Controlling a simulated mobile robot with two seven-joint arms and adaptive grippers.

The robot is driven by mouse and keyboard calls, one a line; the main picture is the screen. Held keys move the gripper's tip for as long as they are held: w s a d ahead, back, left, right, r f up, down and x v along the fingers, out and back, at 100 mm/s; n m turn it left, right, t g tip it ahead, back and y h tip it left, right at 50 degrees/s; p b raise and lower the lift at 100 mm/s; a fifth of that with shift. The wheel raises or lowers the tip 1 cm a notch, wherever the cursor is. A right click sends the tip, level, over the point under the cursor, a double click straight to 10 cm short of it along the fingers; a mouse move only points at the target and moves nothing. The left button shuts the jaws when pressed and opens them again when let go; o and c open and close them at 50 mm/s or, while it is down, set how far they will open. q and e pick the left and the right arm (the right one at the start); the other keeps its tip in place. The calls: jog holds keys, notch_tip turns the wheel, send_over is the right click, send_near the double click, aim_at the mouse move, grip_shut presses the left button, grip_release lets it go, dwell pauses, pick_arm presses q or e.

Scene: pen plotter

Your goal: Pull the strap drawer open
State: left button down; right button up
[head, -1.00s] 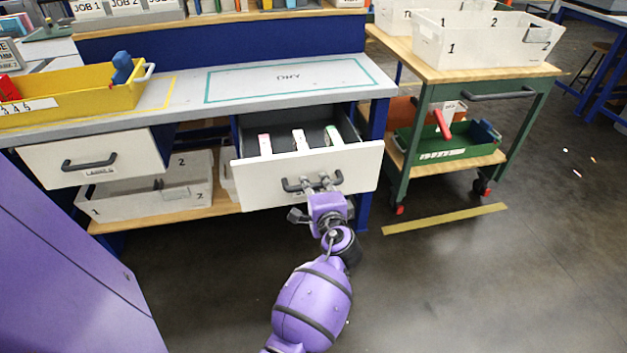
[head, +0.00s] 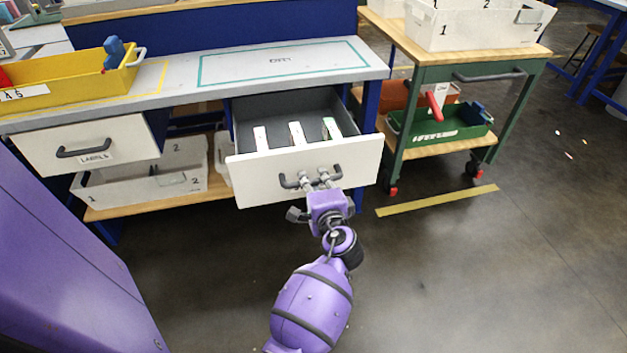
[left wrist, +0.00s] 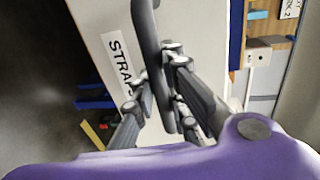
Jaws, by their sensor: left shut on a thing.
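The strap drawer (head: 245,182) stands out from under the right part of the workbench, open, with three light strips (head: 297,134) in its dark inside. Its white front also shows in the left wrist view, with a label (left wrist: 119,60) reading "STRA", the rest hidden. My left gripper (head: 318,181) is shut on the dark drawer handle (head: 286,181). In the left wrist view the fingers (left wrist: 160,88) are on both sides of the handle bar (left wrist: 146,30). My right gripper is not in view.
A closed drawer marked "LABELS" (head: 88,151) is at the left. A yellow bin (head: 75,89) stands on the bench (head: 190,100). A green cart (head: 412,120) stands right of the drawer. The floor in front (head: 430,270) is clear.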

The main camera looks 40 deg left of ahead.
pick_arm(q)
jog(key=c, duration=1.7)
grip_release()
jog(key=shift+s+d, duration=0.1)
jog(key=shift+s+d, duration=0.2)
jog(key=shift+d, duration=0.05)
jog(key=v, duration=1.1)
jog(key=shift+d+r, duration=0.1)
jog(key=shift+d, duration=0.05)
